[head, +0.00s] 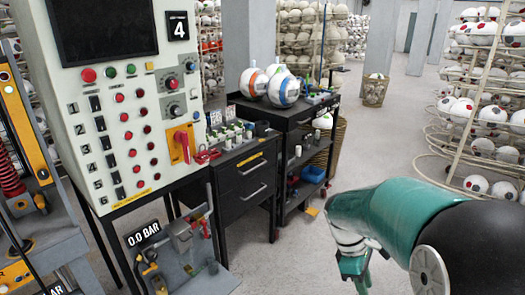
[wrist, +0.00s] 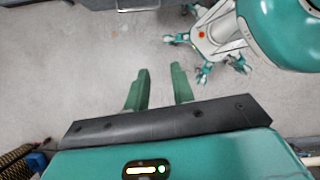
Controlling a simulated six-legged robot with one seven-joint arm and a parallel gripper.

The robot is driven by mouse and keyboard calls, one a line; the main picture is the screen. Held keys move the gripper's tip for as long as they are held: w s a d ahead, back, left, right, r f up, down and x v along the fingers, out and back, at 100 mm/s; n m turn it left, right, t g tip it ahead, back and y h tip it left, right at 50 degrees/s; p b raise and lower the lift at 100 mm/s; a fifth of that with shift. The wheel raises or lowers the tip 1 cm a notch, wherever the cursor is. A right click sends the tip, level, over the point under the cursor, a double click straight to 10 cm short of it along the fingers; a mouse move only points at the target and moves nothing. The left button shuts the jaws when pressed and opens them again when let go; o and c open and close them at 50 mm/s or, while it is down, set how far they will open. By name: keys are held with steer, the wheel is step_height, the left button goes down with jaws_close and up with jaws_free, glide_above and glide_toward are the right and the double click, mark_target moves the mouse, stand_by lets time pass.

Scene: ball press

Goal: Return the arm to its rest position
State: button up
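My arm (head: 405,225), teal and black, reaches in from the right edge of the head view and bends down at its outer end. My gripper (wrist: 161,70) points over the bare grey floor in the wrist view. Its two green fingers stand apart with nothing between them. In the head view the gripper (head: 355,270) hangs low and is partly cut off by the bottom edge. My own body and legs show at the top right of the wrist view.
A control panel (head: 125,100) with buttons and a red lever (head: 183,145) stands at the left. A black cart (head: 300,135) holding balls is in the middle. Wire racks of balls (head: 480,115) stand at the right. The floor (head: 385,130) between cart and racks is clear.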

steer(key=s+a+r+m+t+y, duration=0.4)
steer(key=s+a+r+m+t, duration=0.4)
steer(key=s+r+m, duration=0.3)
step_height(320, 180, up, 2)
steer(key=shift+s+a+r+m+t, duration=0.25)
steer(key=shift+s+a+m+t, duration=0.15)
steer(key=shift+s, duration=0.25)
steer(key=shift+d, duration=0.3)
